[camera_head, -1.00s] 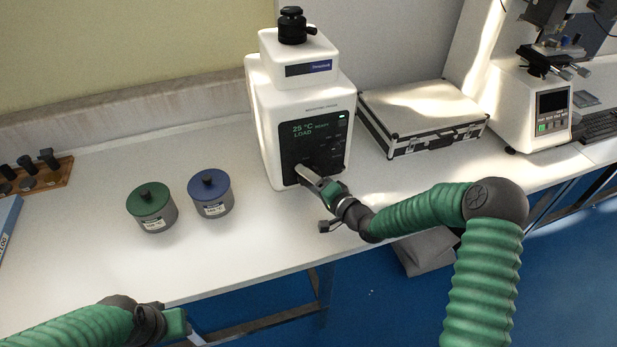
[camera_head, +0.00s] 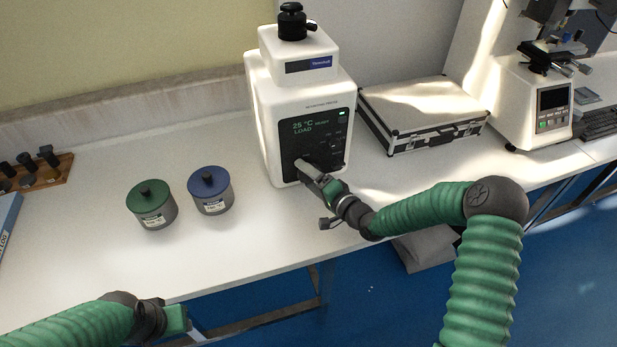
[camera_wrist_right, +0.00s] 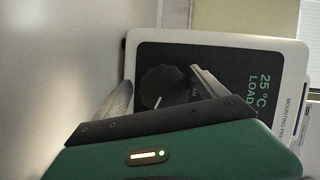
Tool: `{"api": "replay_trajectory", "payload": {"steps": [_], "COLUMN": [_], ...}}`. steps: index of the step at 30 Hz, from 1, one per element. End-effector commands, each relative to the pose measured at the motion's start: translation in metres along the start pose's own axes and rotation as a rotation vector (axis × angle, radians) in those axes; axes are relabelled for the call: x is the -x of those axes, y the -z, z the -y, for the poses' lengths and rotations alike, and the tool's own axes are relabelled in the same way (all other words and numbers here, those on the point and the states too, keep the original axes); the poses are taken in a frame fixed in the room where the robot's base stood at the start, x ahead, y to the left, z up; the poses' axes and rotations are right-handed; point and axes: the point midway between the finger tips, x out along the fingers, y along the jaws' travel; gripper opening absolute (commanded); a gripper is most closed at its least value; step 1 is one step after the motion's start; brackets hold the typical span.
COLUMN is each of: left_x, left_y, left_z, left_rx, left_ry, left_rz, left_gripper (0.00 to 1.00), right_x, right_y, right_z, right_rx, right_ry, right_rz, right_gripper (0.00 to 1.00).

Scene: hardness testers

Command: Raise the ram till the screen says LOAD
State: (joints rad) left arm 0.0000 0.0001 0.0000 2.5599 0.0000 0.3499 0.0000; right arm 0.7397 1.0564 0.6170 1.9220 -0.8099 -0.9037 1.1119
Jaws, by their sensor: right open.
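The white mounting press (camera_head: 300,95) stands on the bench with a dark front panel. In the right wrist view the screen (camera_wrist_right: 257,95) also shows 25 °C and LOAD. A black round knob (camera_wrist_right: 163,90) with a white mark is on the panel. My right gripper (camera_head: 303,166) is open at the lower panel, its fingers on either side of the knob; contact is unclear. My left gripper (camera_head: 178,318) is low at the bench's front edge; its jaws are not clear.
A green-lidded jar (camera_head: 152,205) and a blue-lidded jar (camera_head: 211,191) stand left of the press. A silver case (camera_head: 425,110) lies to its right, and a white tester (camera_head: 530,105) stands beyond. The bench front between the jars and my right arm is clear.

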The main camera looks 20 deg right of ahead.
Motion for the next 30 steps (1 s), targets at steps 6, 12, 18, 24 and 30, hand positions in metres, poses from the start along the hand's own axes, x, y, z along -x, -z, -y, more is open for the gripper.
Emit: {"api": "replay_trajectory", "payload": {"steps": [6, 12, 18, 24, 30], "left_x": [0.002, 0.006, 0.011, 0.014, 0.014], "left_y": [0.000, 0.002, 0.003, 0.003, 0.003], "left_z": [0.000, 0.000, 0.000, 0.000, 0.000], "left_rx": [0.000, 0.000, 0.000, 0.000, 0.000], "left_ry": [0.000, 0.000, 0.000, 0.000, 0.000], "left_rz": [0.000, 0.000, 0.000, 0.000, 0.000], "left_gripper": [0.36, 0.36, 0.36, 0.36, 0.36], "right_x": [0.010, 0.059, 0.118, 0.158, 0.168], "right_y": [0.002, 0.003, 0.002, 0.002, 0.001], "right_z": [0.001, 0.001, 0.000, -0.002, -0.002], "right_rx": [0.001, -0.001, -0.002, -0.001, -0.001], "right_ry": [0.001, -0.001, -0.002, -0.002, -0.001], "right_rz": [-0.002, -0.004, -0.004, -0.001, 0.000], "right_gripper": [0.82, 0.82, 0.82, 0.82, 0.82]}}
